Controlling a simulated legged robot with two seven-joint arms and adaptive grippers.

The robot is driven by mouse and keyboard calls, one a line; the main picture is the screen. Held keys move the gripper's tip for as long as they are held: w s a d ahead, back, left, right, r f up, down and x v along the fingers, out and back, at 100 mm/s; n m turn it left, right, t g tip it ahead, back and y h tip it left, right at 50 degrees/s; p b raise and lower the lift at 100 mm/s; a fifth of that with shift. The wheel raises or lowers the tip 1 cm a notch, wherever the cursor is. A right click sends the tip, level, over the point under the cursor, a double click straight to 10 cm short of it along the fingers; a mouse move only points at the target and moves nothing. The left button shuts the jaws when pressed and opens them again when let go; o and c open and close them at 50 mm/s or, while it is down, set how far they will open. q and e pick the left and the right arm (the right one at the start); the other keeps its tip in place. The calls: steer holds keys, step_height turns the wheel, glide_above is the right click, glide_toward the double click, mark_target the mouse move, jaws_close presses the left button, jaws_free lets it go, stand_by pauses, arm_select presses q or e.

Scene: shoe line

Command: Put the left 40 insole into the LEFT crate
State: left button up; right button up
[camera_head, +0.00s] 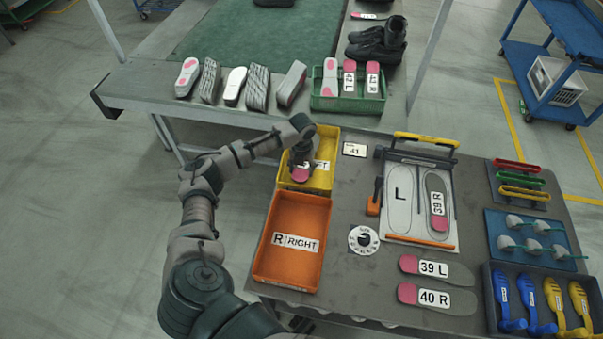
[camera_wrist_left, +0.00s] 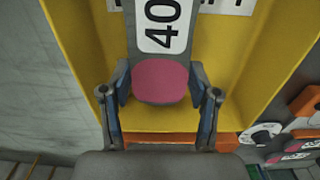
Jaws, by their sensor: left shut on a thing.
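The yellow LEFT crate (camera_head: 327,140) stands on the table, its label partly covered by my left gripper. My left gripper (camera_head: 302,160) is over this crate and shut on an insole with a pink heel (camera_head: 300,174). In the left wrist view the fingers (camera_wrist_left: 160,88) clasp the insole (camera_wrist_left: 160,80) at both sides of its heel. The label on it reads 40; the letter after it is cut off. The yellow crate (camera_wrist_left: 232,90) surrounds the insole there. I cannot tell whether the insole touches the crate floor. My right gripper does not show.
The orange RIGHT crate (camera_head: 262,262) stands right in front of the yellow one. Insoles 39 L (camera_head: 436,270) and 40 R (camera_head: 437,298) lie on the table. A fixture board (camera_head: 398,228) holds a 39 R insole. A green crate (camera_head: 346,104) with insoles stands behind.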

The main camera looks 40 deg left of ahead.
arm_select(q)
steer(key=shift+d+f, duration=0.25)
steer(key=shift+f, duration=0.35)
steer(key=shift+d+f, duration=0.25)
steer(key=shift+f, duration=0.3)
steer(key=shift+d+f, duration=0.1)
steer(key=shift+d, duration=0.05)
steer(key=o, duration=1)
steer(key=shift+a+f, duration=0.1)
steer(key=shift+a, duration=0.25)
steer(key=shift+o, duration=0.3)
steer(key=shift+a+f, duration=0.15)
steer(key=shift+a, duration=0.1)
steer(key=shift+d+r, duration=0.35)
steer(key=shift+r, duration=0.15)
step_height(320, 180, up, 12)
steer(key=p, duration=0.1)
steer(key=shift+f, duration=0.2)
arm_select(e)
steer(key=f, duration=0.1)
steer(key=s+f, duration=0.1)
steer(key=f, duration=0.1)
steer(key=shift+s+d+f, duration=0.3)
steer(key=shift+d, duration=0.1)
arm_select(q)
steer(key=shift+d, duration=0.1)
